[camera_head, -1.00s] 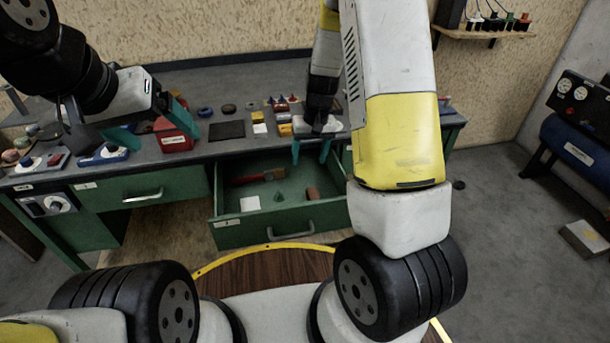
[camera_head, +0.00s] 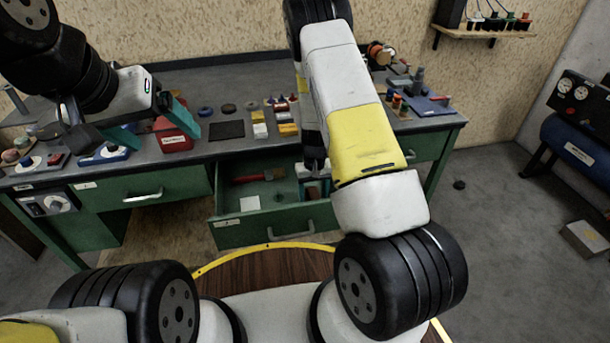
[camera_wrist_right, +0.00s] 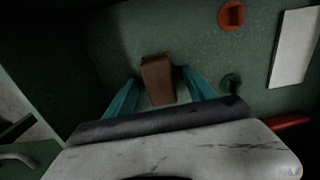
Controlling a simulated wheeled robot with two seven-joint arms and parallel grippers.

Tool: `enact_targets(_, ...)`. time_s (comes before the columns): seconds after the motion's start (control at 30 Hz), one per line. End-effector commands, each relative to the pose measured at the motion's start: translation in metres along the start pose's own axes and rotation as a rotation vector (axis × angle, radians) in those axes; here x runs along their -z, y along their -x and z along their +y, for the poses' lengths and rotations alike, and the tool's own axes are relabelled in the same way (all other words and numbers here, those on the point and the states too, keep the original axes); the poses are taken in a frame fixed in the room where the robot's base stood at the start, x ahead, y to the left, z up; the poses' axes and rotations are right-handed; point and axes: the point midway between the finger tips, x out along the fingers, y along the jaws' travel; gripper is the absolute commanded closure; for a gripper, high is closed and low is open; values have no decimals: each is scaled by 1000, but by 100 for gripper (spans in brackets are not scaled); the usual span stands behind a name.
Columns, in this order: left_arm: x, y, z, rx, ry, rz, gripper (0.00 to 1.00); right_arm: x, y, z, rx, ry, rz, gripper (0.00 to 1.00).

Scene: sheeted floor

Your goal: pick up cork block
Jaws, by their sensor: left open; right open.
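The cork block (camera_wrist_right: 158,79) is a brown block lying on the green floor of the open drawer, seen in the right wrist view. My right gripper (camera_wrist_right: 157,93) is open, with its teal fingers on either side of the block's near part; I cannot tell whether they touch it. In the head view my right gripper (camera_head: 314,190) reaches down into the drawer's right part and hides the block. My left gripper (camera_head: 155,122) is open and empty above the left part of the workbench.
The open green drawer (camera_head: 267,231) also holds a red-handled tool (camera_head: 247,179) and a white card (camera_head: 250,203). The wrist view shows an orange piece (camera_wrist_right: 231,15) and a small green piece (camera_wrist_right: 230,83). The workbench (camera_head: 235,150) above carries a red box (camera_head: 175,132) and several small items.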

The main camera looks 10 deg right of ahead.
Motion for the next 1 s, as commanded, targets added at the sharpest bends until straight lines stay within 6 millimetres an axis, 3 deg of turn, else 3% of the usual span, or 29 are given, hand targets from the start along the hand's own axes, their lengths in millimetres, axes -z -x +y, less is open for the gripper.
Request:
enact_targets(0.27, 0, 0, 0, 0, 0, 0, 15, 0, -3, 0, 0, 0, 0, 38)
enact_targets(0.5, 0, 0, 0, 0, 0, 0, 15, 0, -3, 0, 0, 0, 0, 85)
enact_targets(0.6, 0, 0, 0, 0, 0, 0, 15, 0, -3, 0, 0, 0, 0, 100)
enact_targets(0.87, 0, 0, 0, 0, 0, 0, 15, 0, 0, 0, 1, 0, 1, 100)
enact_targets(1.0, 0, 0, 0, 0, 0, 0, 15, 1, 19, -1, 1, -1, 3, 100)
